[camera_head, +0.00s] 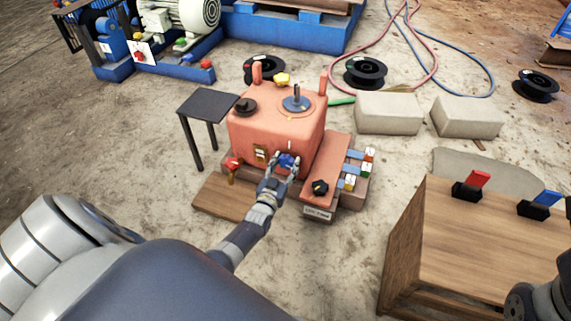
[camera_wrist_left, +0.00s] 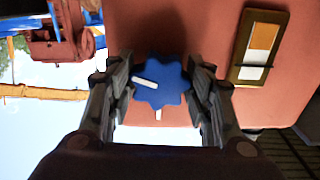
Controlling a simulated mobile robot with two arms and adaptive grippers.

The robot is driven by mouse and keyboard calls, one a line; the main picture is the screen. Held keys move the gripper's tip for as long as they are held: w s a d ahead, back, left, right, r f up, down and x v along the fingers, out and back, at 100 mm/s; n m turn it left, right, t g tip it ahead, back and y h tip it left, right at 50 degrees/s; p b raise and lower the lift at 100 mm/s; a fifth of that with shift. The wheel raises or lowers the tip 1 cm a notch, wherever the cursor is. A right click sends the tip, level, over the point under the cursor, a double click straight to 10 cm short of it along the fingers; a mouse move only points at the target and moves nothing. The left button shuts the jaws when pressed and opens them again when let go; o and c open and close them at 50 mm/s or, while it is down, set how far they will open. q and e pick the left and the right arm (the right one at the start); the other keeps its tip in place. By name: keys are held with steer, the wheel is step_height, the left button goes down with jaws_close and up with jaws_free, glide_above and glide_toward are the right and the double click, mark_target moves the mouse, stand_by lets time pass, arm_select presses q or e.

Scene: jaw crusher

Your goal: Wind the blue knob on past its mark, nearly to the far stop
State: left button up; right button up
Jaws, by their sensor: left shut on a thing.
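The blue knob (camera_wrist_left: 165,84) has a lobed rim and sits on the front face of the salmon-red machine (camera_head: 275,130). It carries a white pointer line, which points to the left in the left wrist view. A separate short white mark (camera_wrist_left: 158,114) shows on the face just below the knob's rim in that view. My left gripper (camera_wrist_left: 160,88) has one finger on each side of the knob and is shut on it. In the head view the left gripper (camera_head: 284,162) reaches the knob (camera_head: 287,160) from the front and partly covers it.
A white-and-orange switch plate (camera_wrist_left: 259,52) is beside the knob. A red knob (camera_head: 232,163) and a black knob (camera_head: 320,187) flank the machine's front. A small dark table (camera_head: 207,105) stands left. A wooden crate (camera_head: 480,235) with red and blue levers stands right.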

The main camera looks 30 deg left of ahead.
arm_select(q)
steer(key=shift+m, duration=0.3)
steer(key=o, duration=1.1)
steer(key=v, duration=1.2)
